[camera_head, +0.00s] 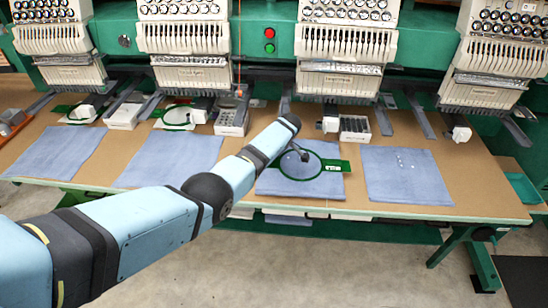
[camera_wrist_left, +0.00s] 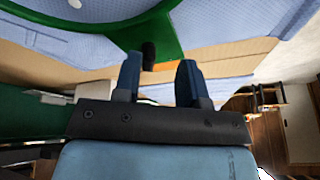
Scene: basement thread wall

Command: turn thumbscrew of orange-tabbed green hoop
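A green hoop (camera_head: 318,175) lies on a blue cloth on the table, right of the middle in the head view, with a green tab at its right; I see no orange tab on it. Its green rim (camera_wrist_left: 168,32) fills the top of the left wrist view. A small dark knob (camera_wrist_left: 148,56), apparently its thumbscrew, sticks out from the rim. My left gripper (camera_wrist_left: 160,72) is open, with two dark blue fingers apart. The knob appears between the fingertips, nearer the left finger; contact is unclear. In the head view my left arm reaches over the hoop's left side. My right gripper is not in view.
Two other green hoops (camera_head: 190,117) (camera_head: 68,113) lie at the back left. Blue cloths (camera_head: 170,160) (camera_head: 405,178) cover parts of the table. A compartment tray (camera_head: 355,129) stands behind the hoop. Embroidery machine heads (camera_head: 345,45) hang above the table's back.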

